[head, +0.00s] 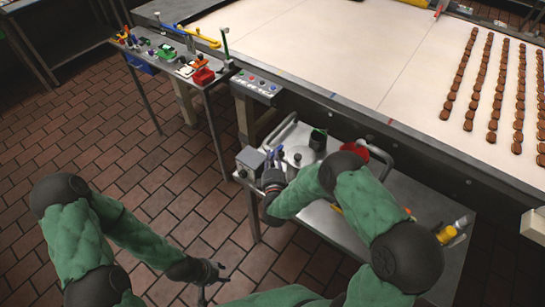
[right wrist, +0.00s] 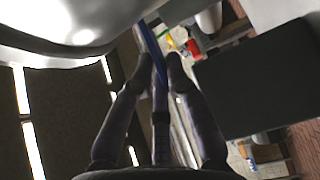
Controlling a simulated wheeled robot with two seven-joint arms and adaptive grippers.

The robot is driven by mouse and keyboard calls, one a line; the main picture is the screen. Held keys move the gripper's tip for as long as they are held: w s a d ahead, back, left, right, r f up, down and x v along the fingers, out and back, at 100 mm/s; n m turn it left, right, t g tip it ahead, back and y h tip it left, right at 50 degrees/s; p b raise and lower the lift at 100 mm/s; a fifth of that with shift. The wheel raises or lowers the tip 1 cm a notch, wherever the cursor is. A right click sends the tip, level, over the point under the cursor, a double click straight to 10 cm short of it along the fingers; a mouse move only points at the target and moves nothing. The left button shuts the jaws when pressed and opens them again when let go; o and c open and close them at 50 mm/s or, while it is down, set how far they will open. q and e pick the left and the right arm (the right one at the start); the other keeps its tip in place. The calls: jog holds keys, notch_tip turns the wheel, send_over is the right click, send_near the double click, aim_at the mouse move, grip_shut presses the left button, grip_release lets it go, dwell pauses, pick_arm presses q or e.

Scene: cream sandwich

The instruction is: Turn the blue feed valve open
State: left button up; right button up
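A narrow blue bar (right wrist: 148,38), which looks like the valve's handle, shows in the right wrist view. It runs between the fingertips of my right gripper (right wrist: 157,72); whether they touch it is unclear. In the head view my right gripper (head: 274,160) reaches in beside a grey box (head: 250,160) and a silver lidded vessel (head: 298,156) on the metal cart. The arm and hand hide the valve there. My left gripper (head: 214,280) hangs over the brick floor at the lower left, away from the cart, with its fingers spread and empty.
The metal cart (head: 402,198) also bears a dark green cup (head: 318,139), a red bowl (head: 352,152) and a yellow-capped item (head: 447,235). The wide conveyor (head: 350,50) with rows of biscuits runs behind it. A side table with small tools stands at the upper left.

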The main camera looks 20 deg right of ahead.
jog(key=shift+w+a, duration=0.1)
grip_shut()
jog(key=shift+w+a+m+g+h+b, duration=0.2)
jog(key=shift+m+g+h+b, duration=0.15)
jog(key=shift+m+h, duration=0.4)
jog(key=shift+w+a+m+g+h+b, duration=0.1)
jog(key=shift+w+m+g+h, duration=0.15)
jog(key=shift+h, duration=0.3)
jog(key=shift+m+g+h+b, duration=0.15)
jog(key=shift+m+h, duration=0.15)
jog(key=shift+h, duration=0.25)
jog(key=shift+w+a+m+g+h+b, duration=0.15)
jog(key=shift+m+h, duration=0.15)
jog(key=shift+h, duration=0.25)
jog(key=shift+d, duration=0.1)
jog(key=o, duration=0.7)
grip_release()
jog(key=shift+o, duration=0.2)
jog(key=shift+s, duration=0.1)
jog(key=shift+f, duration=0.1)
